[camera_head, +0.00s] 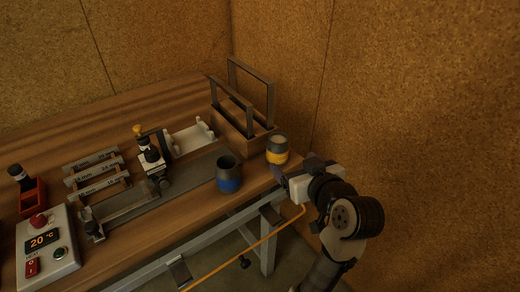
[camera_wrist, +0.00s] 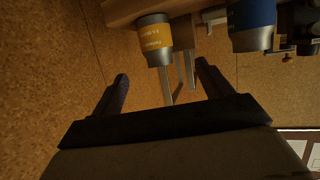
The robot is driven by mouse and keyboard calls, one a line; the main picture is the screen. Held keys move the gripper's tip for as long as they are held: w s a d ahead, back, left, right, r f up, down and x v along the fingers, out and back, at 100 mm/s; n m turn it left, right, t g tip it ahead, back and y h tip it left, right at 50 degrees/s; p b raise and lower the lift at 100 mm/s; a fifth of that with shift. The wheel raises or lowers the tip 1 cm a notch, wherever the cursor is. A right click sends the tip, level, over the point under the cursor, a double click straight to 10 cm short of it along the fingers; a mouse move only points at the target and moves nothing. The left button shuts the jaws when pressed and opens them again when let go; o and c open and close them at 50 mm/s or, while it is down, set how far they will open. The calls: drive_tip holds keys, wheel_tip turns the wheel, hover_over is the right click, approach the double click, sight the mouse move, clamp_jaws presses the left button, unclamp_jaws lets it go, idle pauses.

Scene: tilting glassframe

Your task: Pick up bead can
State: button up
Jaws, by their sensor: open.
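Two cans stand upright near the front right of the bench. The yellow-banded can (camera_head: 277,155) has a pale top or fill; the blue-banded can (camera_head: 229,182) looks dark inside. Their labels are too small to read, so I cannot tell by text which is the bead can. My gripper (camera_head: 282,176) is at the bench's right front edge, just in front of the yellow-banded can and apart from it. In the wrist view my gripper (camera_wrist: 162,76) is open and empty. The yellow-banded can (camera_wrist: 155,42) appears ahead between the fingers, the blue-banded can (camera_wrist: 250,20) off to the right.
A wooden block with upright metal frames (camera_head: 240,119) stands behind the cans. A metal rail fixture (camera_head: 150,165), a white cradle (camera_head: 192,138) and a control box reading 20 °C (camera_head: 45,246) lie leftward. A cork-like wall (camera_head: 420,100) rises close on the right.

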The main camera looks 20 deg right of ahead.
sight(282, 156)
drive_tip(key=x, duration=0.2)
drive_tip(key=f+x, duration=0.1)
drive_tip(key=x, duration=0.2)
drive_tip(key=p+x, duration=0.1)
drive_tip(key=x, duration=0.1)
drive_tip(key=shift+s+d+f, duration=0.1)
drive_tip(key=shift+d+f, duration=0.15)
drive_tip(key=shift+d, duration=0.05)
drive_tip(key=shift+f+p+x, duration=0.2)
drive_tip(key=shift+p+x, duration=0.2)
drive_tip(key=shift+x, duration=1.05)
drive_tip(key=shift+f+p+x, duration=0.2)
drive_tip(key=shift+p+x, duration=0.15)
drive_tip(key=shift+x, duration=1.1)
drive_tip(key=shift+s, duration=0.15)
drive_tip(key=c, duration=1.1)
drive_tip(key=shift+c, duration=0.5)
drive_tip(key=shift+r, duration=0.2)
